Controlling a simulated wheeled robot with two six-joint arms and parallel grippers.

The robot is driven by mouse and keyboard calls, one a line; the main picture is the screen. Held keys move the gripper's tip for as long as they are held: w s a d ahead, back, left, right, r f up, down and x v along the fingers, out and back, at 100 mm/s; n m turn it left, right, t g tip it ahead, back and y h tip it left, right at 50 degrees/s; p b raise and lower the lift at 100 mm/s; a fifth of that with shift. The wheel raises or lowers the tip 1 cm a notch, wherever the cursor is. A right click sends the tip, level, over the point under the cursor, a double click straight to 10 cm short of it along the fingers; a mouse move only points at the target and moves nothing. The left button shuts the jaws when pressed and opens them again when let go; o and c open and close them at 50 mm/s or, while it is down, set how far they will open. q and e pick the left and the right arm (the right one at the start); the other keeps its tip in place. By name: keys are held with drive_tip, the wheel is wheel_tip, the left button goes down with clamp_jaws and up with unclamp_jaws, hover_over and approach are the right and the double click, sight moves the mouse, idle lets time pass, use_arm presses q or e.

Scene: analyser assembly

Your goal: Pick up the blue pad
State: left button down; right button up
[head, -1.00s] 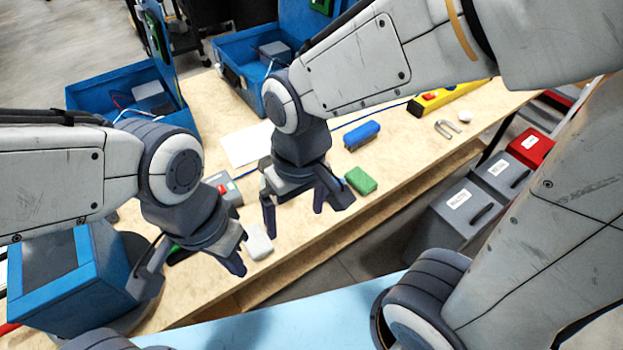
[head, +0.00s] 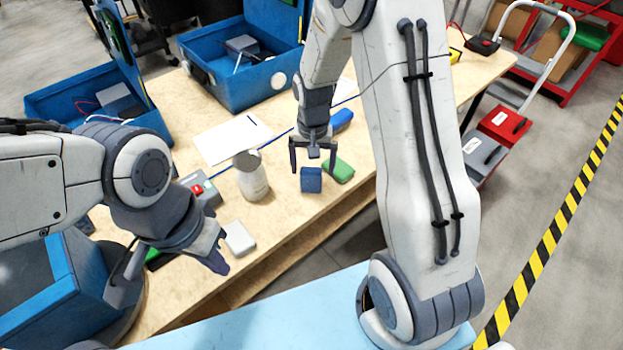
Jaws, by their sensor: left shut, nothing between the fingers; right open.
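The blue pad (head: 311,180) is a small dark blue block on the wooden table, near its front edge. A green pad (head: 342,171) lies just to its right. My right gripper (head: 313,166) is open, pointing down over the blue pad, with one finger on each side in the picture. The fingers appear above or behind the pad; I cannot tell whether they touch it. My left gripper (head: 217,262) is shut and empty at the lower left, near a white pad (head: 239,238).
A grey-white can (head: 250,175) stands left of the blue pad. A white sheet (head: 230,139) and a blue brush-like object (head: 342,119) lie behind. Open blue cases (head: 225,82) stand at the back. A grey box with a red button (head: 198,190) is at left.

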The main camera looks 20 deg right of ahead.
sight(311, 178)
drive_tip(key=f, duration=0.4)
drive_tip(key=shift+a+f, duration=0.2)
drive_tip(key=shift+f, duration=0.15)
drive_tip(key=c, duration=1.4)
drive_tip(key=shift+r, duration=0.7)
drive_tip(key=shift+c, duration=0.2)
wheel_tip(311, 178, up, 3)
drive_tip(key=shift+w+f, duration=0.1)
drive_tip(key=shift+f, duration=0.05)
drive_tip(key=s+d+r, duration=0.5)
drive_tip(key=s+r, duration=0.2)
drive_tip(key=s, duration=0.3)
drive_tip(key=shift+s+d+b, duration=0.15)
drive_tip(key=shift+d+b, duration=0.25)
